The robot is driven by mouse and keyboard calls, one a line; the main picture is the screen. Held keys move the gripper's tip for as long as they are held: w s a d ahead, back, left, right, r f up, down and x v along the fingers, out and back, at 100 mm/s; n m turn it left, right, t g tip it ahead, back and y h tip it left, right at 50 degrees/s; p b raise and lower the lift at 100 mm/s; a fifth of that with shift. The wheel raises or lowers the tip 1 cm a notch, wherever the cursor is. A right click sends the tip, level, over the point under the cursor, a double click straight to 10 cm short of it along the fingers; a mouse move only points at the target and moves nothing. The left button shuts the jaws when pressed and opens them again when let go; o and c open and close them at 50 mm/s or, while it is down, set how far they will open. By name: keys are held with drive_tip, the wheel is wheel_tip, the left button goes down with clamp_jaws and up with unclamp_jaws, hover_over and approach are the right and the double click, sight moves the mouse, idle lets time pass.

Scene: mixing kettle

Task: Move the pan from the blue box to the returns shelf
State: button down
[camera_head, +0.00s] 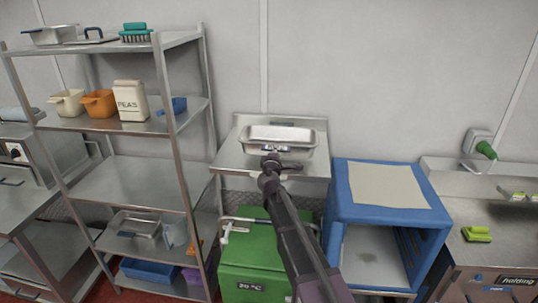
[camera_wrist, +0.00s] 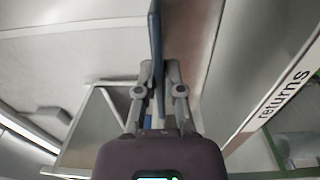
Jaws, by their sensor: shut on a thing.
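The pan (camera_head: 284,135), a shallow steel rectangular tray, is at the steel returns shelf (camera_head: 232,160) against the wall; I cannot tell whether it rests on it or hangs just above. My gripper (camera_head: 271,160) is shut on the pan's near side. In the wrist view my gripper (camera_wrist: 158,92) has its fingers on both sides of a thin, dark blue-grey edge of the pan (camera_wrist: 156,45). A "returns" label (camera_wrist: 284,96) shows at the right there. The blue box (camera_head: 340,215) stands right of the shelf, its front open, with no pan visible inside.
A green box (camera_head: 250,255) marked 20 °C stands below the returns shelf. A tall steel rack (camera_head: 185,150) with tubs and a peas carton stands close on the left. A beige sheet (camera_head: 388,185) covers the blue box's top. A steel counter (camera_head: 490,255) is at the right.

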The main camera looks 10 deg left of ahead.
sight(271, 144)
drive_tip(key=shift+w+a+f, duration=0.1)
drive_tip(key=shift+w+a, duration=0.25)
drive_tip(key=shift+w, duration=0.3)
drive_tip(key=shift+w+a+f, duration=0.1)
drive_tip(key=shift+w+a, duration=0.25)
drive_tip(key=shift+w, duration=0.35)
drive_tip(key=shift+w+a, duration=0.35)
drive_tip(key=shift+w, duration=0.3)
drive_tip(key=shift+w+a, duration=0.25)
drive_tip(key=shift+w, duration=0.25)
drive_tip(key=shift+f+b, duration=1.8)
drive_tip(key=shift+b, duration=0.2)
drive_tip(key=shift+f, duration=0.1)
drive_tip(key=c, duration=0.8)
unclamp_jaws()
drive_tip(key=shift+o, duration=0.2)
drive_tip(key=shift+s, duration=0.1)
drive_tip(key=s, duration=1.1)
drive_tip(key=shift+s+a, duration=0.25)
drive_tip(key=shift+s, duration=0.15)
